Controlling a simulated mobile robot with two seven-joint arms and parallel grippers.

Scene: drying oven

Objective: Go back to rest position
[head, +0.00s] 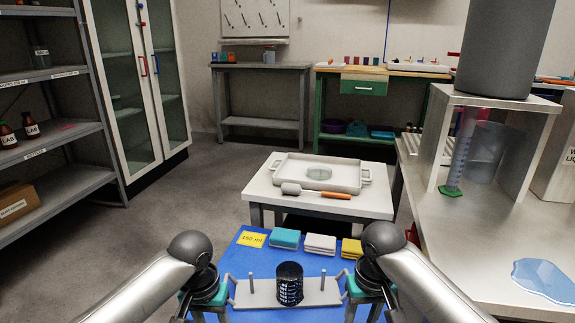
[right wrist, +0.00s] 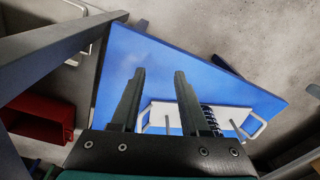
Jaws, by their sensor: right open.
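My left gripper (head: 207,302) is low in the head view, left of a metal carrier; its fingertips are not clear there. My right gripper (head: 368,300) is on the carrier's right side. In the right wrist view its two dark fingers (right wrist: 158,76) stand apart with nothing between their tips, above a blue board (right wrist: 150,62). The pale metal carrier (head: 262,297) has upright pegs and side handles, and a dark ribbed cylinder (head: 290,284) stands on it. In the right wrist view the carrier (right wrist: 162,113) lies partly behind the right finger.
A bench (head: 475,225) stands right, shelves (head: 50,140) left. Floor is free at left.

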